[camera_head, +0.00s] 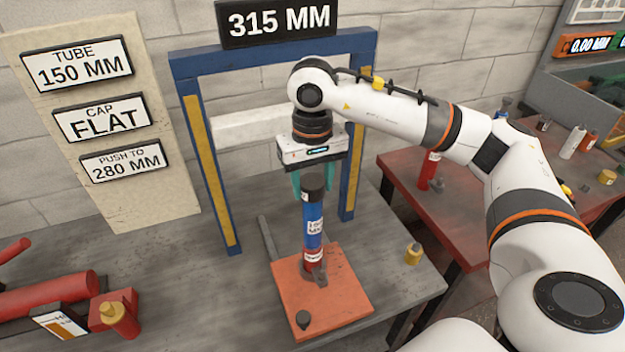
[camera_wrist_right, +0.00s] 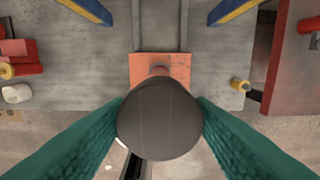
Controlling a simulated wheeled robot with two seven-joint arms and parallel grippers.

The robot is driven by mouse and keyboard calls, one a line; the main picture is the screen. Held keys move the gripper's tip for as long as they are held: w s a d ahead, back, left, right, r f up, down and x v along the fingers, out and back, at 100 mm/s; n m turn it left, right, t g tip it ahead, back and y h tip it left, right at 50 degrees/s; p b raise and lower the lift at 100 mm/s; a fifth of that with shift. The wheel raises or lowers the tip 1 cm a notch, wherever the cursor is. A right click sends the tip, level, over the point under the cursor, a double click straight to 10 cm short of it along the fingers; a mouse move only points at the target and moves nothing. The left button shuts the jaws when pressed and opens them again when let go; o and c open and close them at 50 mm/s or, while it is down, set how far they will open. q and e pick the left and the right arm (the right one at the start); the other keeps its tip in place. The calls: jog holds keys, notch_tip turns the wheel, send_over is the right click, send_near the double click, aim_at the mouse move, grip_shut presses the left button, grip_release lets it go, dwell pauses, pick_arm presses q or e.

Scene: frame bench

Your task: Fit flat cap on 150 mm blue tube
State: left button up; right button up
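The blue tube (camera_head: 314,226) stands upright in a stack over the orange base plate (camera_head: 345,292), with a red section below it. A dark round cap (camera_head: 313,188) is at the top of the stack, in line with the tube. In the right wrist view the cap (camera_wrist_right: 160,118) is a large dark disc that hides most of the tube. My right gripper (camera_head: 312,182) comes from above, with its teal fingers touching both sides of the cap. Whether the cap is fully seated is hard to tell. My left gripper is not in view.
A blue frame (camera_head: 210,165) with a 315 MM display (camera_head: 278,20) stands behind the stack. Signs (camera_head: 101,122) read tube 150 mm, cap flat, push to 280 mm. A small dark knob (camera_head: 303,319) is on the plate. A yellow piece (camera_head: 412,253) stands right; red parts (camera_head: 50,297) lie left.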

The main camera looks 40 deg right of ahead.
aim_at(313, 181)
jog(key=o, duration=0.4)
jog(key=shift+c, duration=0.2)
jog(key=shift+r, duration=0.1)
jog(key=shift+r, duration=0.35)
notch_tip(313, 181, up, 11)
dwell(0.4)
